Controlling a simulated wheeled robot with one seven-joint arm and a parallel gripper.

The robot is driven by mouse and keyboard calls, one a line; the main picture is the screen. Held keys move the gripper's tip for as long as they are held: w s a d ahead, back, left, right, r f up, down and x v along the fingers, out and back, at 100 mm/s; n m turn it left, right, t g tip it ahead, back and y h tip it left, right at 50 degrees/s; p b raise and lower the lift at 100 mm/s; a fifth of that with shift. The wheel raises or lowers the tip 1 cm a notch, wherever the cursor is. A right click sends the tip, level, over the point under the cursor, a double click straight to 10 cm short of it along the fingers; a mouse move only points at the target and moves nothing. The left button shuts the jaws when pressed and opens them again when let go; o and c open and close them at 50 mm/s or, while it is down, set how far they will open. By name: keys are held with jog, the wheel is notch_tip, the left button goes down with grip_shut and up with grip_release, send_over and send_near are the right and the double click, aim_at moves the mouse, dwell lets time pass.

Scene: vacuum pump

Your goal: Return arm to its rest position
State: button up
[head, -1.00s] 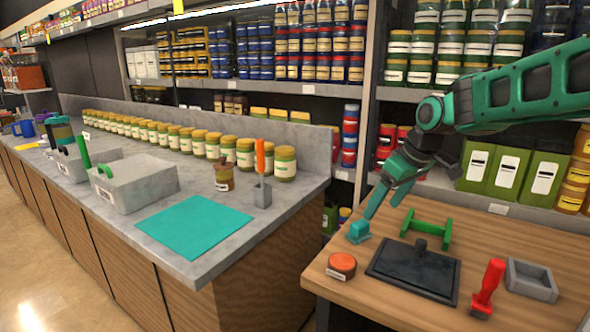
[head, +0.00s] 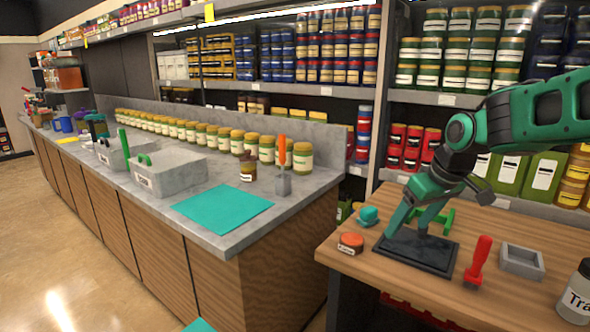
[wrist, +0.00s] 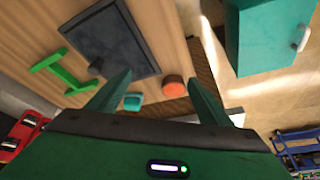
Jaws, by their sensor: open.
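A red-handled tool (head: 478,262), a grey open box (head: 522,262) and a white bottle (head: 577,297) stand on the table's right side. A grey counter (head: 213,234) with a teal mat (head: 222,206) lies to the left. Stocked shelves stand behind. Floor (head: 75,265) is clear at lower left.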

jog(key=s+d+f+m+g, duration=0.1)
jog(key=s+d+f+m, duration=0.1)
jog(key=s, duration=0.8)
jog(key=s+d+f+m+g+h, duration=0.1)
jog(key=s+d+f+m, duration=0.2)
jog(key=s, duration=0.7)
jog(key=s+d+f+m+g, duration=0.2)
jog(key=s+d+m, duration=0.4)
jog(key=s+d, duration=0.3)
jog(key=shift+s+d+f+h, duration=0.15)
jog(key=shift+s+f+h, duration=0.2)
jog(key=shift+s, duration=0.55)
jog(key=shift+w+f, duration=0.3)
jog(key=shift+w, duration=0.35)
